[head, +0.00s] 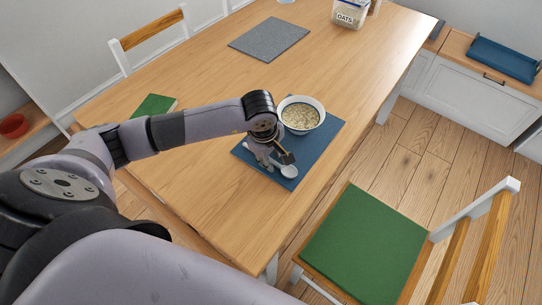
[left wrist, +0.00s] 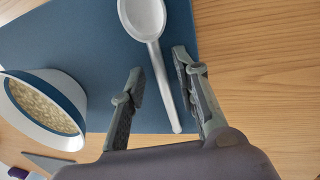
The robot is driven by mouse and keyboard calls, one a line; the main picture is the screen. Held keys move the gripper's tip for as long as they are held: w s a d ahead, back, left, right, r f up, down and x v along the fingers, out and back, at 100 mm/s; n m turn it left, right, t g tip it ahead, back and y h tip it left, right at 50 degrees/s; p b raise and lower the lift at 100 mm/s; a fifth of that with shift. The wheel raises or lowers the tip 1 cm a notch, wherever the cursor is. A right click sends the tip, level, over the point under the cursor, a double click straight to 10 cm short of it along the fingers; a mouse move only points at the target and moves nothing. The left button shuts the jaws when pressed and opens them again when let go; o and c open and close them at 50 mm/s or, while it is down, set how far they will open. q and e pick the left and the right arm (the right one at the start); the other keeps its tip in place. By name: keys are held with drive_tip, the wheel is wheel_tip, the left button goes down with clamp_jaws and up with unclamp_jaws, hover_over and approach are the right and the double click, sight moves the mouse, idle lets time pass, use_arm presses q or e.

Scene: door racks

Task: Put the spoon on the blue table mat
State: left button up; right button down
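The grey-white spoon (head: 289,171) lies on the blue table mat (head: 322,140), near the mat's front corner. In the left wrist view the spoon's bowl (left wrist: 145,17) points to the top, and its handle runs down between my fingers. The mat (left wrist: 75,35) shows under and around it. My left gripper (head: 274,162) is just above the mat at the spoon. In the left wrist view its fingers (left wrist: 159,68) are apart, one on each side of the handle, with gaps visible. My right gripper is not in view.
A bowl of oats (head: 301,115) stands on the same mat, close beside my left gripper. A grey mat (head: 269,39), an oats container (head: 349,14) and a green item (head: 154,105) are elsewhere on the table (head: 215,80). A green-cushioned chair (head: 365,243) stands at the right.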

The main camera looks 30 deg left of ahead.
use_arm(q)
drive_tip(key=shift+r, duration=0.1)
wheel_tip(320, 180, up, 12)
drive_tip(key=s+b, duration=0.1)
drive_tip(key=s, duration=0.1)
drive_tip(key=shift+s, duration=0.2)
idle(0.4)
